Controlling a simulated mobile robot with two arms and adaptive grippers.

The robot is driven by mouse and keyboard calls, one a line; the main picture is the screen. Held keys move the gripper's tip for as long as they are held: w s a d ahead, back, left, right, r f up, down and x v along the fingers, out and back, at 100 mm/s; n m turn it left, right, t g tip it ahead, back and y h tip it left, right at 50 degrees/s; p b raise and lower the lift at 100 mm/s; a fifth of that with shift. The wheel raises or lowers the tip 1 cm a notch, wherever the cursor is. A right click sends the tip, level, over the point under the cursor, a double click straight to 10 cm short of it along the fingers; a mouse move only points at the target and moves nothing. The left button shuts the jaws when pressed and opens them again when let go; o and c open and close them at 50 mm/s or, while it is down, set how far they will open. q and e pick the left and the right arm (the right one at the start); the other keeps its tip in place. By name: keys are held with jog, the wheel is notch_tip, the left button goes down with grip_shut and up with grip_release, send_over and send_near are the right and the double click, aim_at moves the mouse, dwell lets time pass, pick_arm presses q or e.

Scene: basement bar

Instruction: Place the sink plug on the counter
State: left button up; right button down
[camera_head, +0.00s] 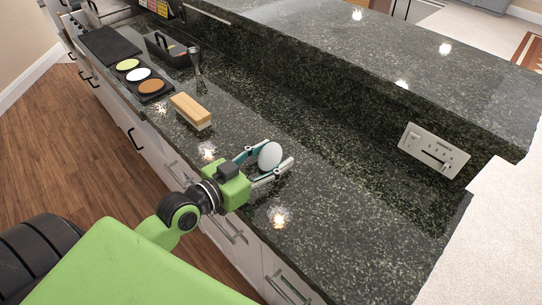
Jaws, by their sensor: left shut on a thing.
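The sink plug (270,156) is a small pale round disc, held between the fingertips of my left gripper (268,163). The left gripper is shut on it and is over the dark speckled granite counter (340,225), near its front edge. Whether the plug touches the counter cannot be told from this view. My right gripper is not in view.
A wooden brush (191,110) lies on the counter beyond the gripper. Further back are a tray with several coloured discs (139,75) and a black caddy (167,50). An outlet plate (429,149) is on the raised ledge's face. The counter right of the gripper is clear.

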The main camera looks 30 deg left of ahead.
pick_arm(q)
jog(key=shift+s+f, duration=0.15)
jog(key=shift+f, duration=0.15)
jog(key=shift+f, duration=0.2)
jog(key=o, duration=1.2)
jog(key=shift+r, duration=0.2)
